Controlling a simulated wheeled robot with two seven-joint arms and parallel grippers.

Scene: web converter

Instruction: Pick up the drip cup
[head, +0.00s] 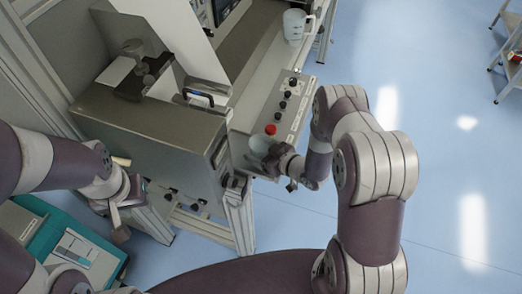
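My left gripper (112,212) hangs to the left of the metal cabinet, apart from the cup. Its fingers look spread with nothing between them.
The metal cabinet (155,135) with a black handle fills the space between my arms. The control panel (287,107) carries several black knobs and a red button (270,129). A teal case (60,245) lies lower left. A shelf rack (510,60) stands far right. Blue floor is clear at right.

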